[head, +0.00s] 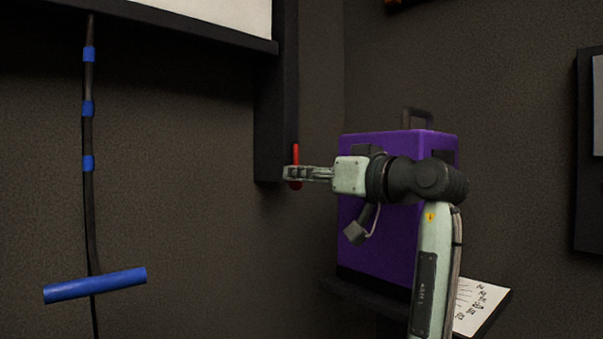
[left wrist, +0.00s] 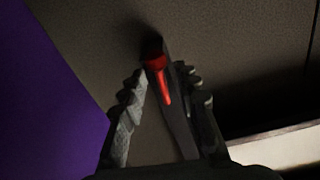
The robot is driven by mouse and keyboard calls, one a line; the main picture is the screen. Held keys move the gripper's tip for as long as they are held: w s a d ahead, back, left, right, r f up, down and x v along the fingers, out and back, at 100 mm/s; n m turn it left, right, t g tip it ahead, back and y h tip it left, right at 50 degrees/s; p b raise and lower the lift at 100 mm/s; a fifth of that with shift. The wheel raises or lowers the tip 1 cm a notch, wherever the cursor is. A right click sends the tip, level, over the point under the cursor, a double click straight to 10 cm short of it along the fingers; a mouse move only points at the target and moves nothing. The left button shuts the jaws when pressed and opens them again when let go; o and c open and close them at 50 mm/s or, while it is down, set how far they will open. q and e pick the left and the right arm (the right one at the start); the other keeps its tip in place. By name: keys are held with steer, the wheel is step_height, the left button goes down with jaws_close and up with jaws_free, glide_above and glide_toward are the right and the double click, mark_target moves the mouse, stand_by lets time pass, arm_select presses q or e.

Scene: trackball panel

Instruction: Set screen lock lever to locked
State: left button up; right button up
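The red screen lock lever (head: 296,153) is on the side of the dark vertical post (head: 272,130) under the screen. Its thin handle points up from a rounded red base, and its middle is hidden behind my left gripper (head: 290,173). In the left wrist view the red lever (left wrist: 160,72) lies between the two fingertips of my left gripper (left wrist: 160,75). The fingers stand apart on either side of it, and I cannot tell whether either touches it. No lock marking is readable. My right gripper is not in view.
A purple case (head: 375,235) with a dark handle stands on a dark shelf close behind my left arm. A white sheet (head: 481,306) lies at the right. The screen (head: 215,12) is above left. A cord with a blue bar (head: 95,285) hangs at the left.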

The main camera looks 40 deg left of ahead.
arm_select(q)
steer(key=shift+w+a, duration=0.1)
steer(key=shift+a, duration=0.65)
jaws_close()
steer(key=shift+f, duration=0.15)
